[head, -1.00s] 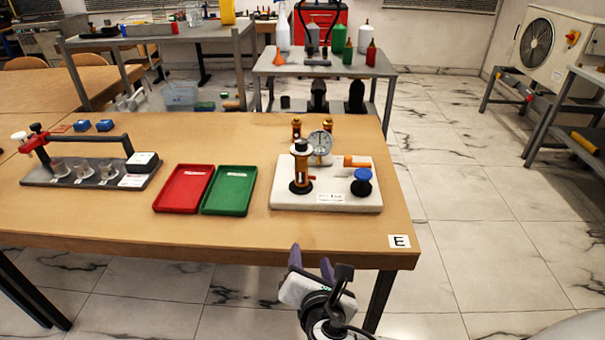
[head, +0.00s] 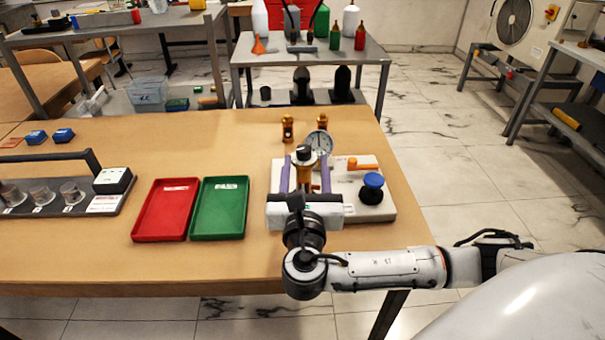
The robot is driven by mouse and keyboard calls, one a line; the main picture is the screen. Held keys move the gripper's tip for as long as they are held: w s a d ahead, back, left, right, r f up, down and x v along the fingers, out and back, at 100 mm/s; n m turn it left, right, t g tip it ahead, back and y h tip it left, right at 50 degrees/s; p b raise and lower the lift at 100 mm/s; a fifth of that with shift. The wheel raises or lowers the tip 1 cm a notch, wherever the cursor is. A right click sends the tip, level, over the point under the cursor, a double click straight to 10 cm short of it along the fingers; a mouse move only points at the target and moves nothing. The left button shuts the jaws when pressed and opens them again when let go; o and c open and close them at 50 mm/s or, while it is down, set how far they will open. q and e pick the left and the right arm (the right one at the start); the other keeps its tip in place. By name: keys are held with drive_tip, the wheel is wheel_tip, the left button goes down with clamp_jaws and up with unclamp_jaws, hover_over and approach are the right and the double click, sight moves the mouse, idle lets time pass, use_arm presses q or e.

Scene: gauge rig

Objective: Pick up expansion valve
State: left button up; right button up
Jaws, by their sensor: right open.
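A brass valve with a black top (head: 304,157) stands upright on the white gauge rig base (head: 343,200); I take it for the expansion valve. Two smaller brass pieces, one on the left (head: 287,129) and one on the right (head: 322,124), stand on the table behind the rig. My right gripper (head: 304,172) is open, with its purple fingers on either side of the black-topped valve. Whether the fingers touch it I cannot tell. The gripper body hides the valve's lower part and the base's front left. My left gripper is not in view.
A red tray (head: 137,222) and a green tray (head: 196,222) lie to the left. A dark stand with clear cups (head: 112,192) is farther left.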

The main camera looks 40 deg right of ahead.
sight(304, 157)
drive_tip(key=x, duration=0.5)
drive_tip(key=shift+w+f, duration=0.1)
drive_tip(key=shift+w, duration=0.3)
clamp_jaws()
